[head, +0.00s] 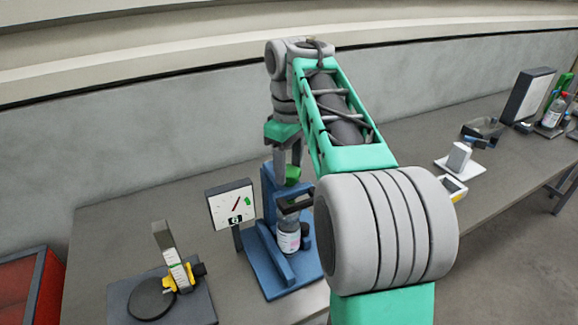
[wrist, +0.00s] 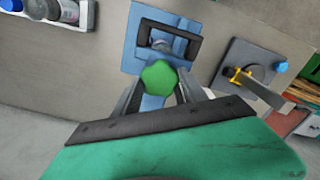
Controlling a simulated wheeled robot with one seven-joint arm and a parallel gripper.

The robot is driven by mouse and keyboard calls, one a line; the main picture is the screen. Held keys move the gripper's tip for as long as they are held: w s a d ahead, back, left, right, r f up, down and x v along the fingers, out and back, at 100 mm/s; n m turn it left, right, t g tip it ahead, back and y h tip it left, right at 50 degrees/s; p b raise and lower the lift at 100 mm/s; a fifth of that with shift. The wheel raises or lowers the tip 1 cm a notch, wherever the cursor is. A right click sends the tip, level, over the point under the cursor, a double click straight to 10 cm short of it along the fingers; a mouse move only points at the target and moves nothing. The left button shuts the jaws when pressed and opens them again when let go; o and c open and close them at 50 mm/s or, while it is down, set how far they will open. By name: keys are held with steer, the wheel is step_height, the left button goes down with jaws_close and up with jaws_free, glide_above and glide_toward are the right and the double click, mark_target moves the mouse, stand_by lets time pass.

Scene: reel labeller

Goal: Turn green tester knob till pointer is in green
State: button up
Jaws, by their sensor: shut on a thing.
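The green tester knob (wrist: 160,78) sits between my gripper's fingers in the wrist view, on top of the blue tester (wrist: 141,20). In the head view the knob (head: 293,175) shows just below my gripper (head: 290,163), which comes down from above and is shut on it. The pointer leans up to the right and looks short of the green patch. A bottle with a white label (head: 289,238) stands in the tester under a dark bracket (head: 295,203).
A dark stand with a yellow clamp (head: 178,278) is at the front left of the bench. A white block on a plate (head: 459,158) and a dark panel with bottles (head: 528,95) are at the right. A red bin (head: 30,290) stands at far left.

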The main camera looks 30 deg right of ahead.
mark_target(289, 171)
steer(key=m, duration=0.6)
steer(key=shift+m, duration=0.3)
stand_by(0.4)
steer(key=o, duration=1.4)
steer(key=shift+c, duration=0.2)
step_height(289, 171, up, 8)
steer(key=shift+f+p, duration=0.1)
steer(key=shift+p, duration=0.5)
